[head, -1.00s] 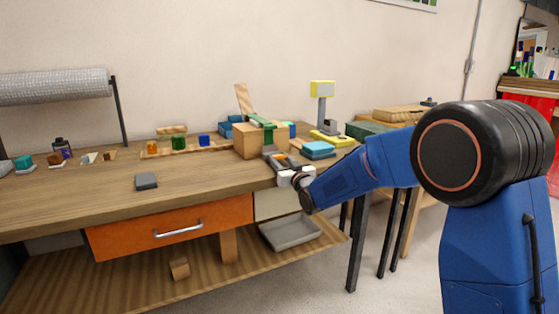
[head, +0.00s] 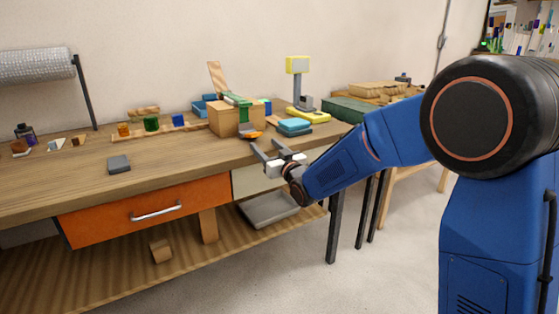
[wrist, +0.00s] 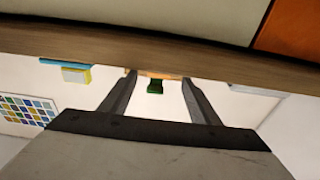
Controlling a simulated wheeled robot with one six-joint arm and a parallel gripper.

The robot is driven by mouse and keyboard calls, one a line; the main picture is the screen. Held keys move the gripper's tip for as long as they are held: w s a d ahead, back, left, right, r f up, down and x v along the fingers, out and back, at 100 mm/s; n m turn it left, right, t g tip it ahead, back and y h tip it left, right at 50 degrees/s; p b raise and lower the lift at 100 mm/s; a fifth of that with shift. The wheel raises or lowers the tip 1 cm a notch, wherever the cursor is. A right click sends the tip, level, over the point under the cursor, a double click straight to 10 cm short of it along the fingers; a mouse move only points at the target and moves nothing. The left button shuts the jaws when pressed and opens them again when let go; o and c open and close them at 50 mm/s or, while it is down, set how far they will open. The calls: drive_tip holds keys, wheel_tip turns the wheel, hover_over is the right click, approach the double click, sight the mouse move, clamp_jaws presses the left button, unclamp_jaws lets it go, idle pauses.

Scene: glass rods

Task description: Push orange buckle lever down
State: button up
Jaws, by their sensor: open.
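A wooden box (head: 222,121) with a green strap (head: 237,100) over its top stands on the workbench in the head view. The orange buckle lever (head: 251,134) shows low at the box's right side, over a dark base. My gripper (head: 265,146) is open and empty near the bench's front edge, a little to the right of and nearer than the lever, apart from it. In the wrist view the picture looks upside down. There the open fingers (wrist: 159,77) frame a small orange patch (wrist: 160,75) and a green piece (wrist: 155,88); the lever's exact tilt is too small to tell.
A grey block (head: 119,164) lies on the bench at left. The bench edge, orange drawer (head: 148,209) and grey tray (head: 268,209) are below.

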sight(257, 136)
drive_tip(key=v, duration=0.9)
drive_tip(key=shift+s, duration=0.15)
drive_tip(key=shift+d, duration=0.15)
drive_tip(key=shift+g+h, duration=0.5)
drive_tip(key=shift+g, duration=0.1)
drive_tip(key=r+x, duration=0.1)
drive_tip(key=x, duration=0.4)
drive_tip(key=r+x, duration=0.1)
drive_tip(key=x, duration=0.5)
drive_tip(key=r+x, duration=0.1)
drive_tip(key=x, duration=0.4)
drive_tip(key=shift+a, duration=0.2)
drive_tip(key=shift+f, duration=0.1)
drive_tip(key=c, duration=1.1)
